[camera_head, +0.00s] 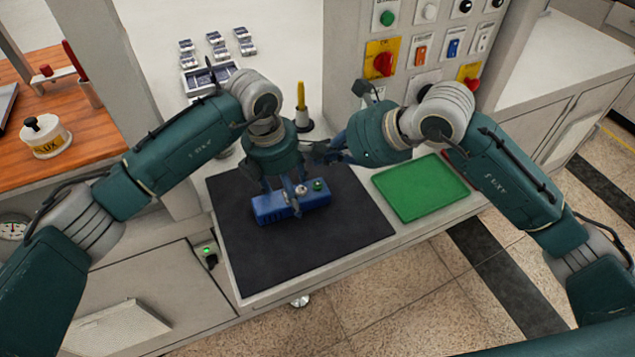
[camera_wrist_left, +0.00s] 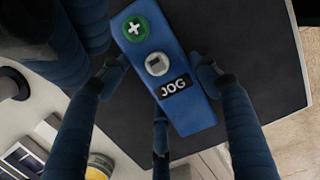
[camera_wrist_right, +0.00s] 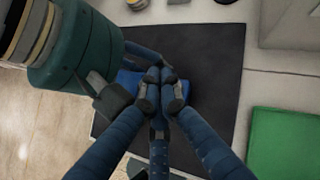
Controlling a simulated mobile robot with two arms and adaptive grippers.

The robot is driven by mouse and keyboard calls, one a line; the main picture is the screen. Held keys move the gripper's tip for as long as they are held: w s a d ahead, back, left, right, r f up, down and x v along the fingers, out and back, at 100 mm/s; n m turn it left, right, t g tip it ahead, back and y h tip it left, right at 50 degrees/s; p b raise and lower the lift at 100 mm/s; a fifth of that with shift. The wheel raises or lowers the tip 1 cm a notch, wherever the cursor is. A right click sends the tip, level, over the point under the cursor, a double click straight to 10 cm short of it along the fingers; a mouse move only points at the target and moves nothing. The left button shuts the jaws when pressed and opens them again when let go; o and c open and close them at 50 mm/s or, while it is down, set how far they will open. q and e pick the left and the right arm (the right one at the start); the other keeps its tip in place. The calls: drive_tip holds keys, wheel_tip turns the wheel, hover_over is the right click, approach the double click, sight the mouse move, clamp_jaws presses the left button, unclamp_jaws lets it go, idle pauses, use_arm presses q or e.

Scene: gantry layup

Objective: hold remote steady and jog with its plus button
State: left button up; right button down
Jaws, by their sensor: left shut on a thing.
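The blue remote (camera_head: 270,208) lies on the black mat (camera_head: 262,262). Its green plus button (camera_head: 319,185) is at its right end. The left wrist view shows the remote (camera_wrist_left: 190,115) with the white plus on its green button (camera_wrist_left: 134,28), a grey round knob and a JOG label. My left gripper (camera_head: 291,197) is shut on the remote, with fingers on both long sides. My right gripper (camera_head: 326,152) is above and behind the plus button, apart from it. In the right wrist view its fingertips (camera_wrist_right: 160,88) are drawn together, empty, and cover part of the remote (camera_wrist_right: 127,82).
A green tray (camera_head: 420,188) lies to the right of the mat. A panel with buttons and a red switch (camera_head: 383,64) stands behind my right arm. A yellow-handled tool (camera_head: 301,105) stands upright behind the mat. The front of the mat is clear.

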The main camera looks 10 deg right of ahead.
sight(322, 185)
idle(0.8)
wheel_tip(322, 185, up, 4)
drive_tip(key=shift+f, duration=0.1)
idle(0.3)
drive_tip(key=shift+f, duration=4.4)
drive_tip(key=shift+f, duration=0.1)
drive_tip(key=shift+f, duration=0.3)
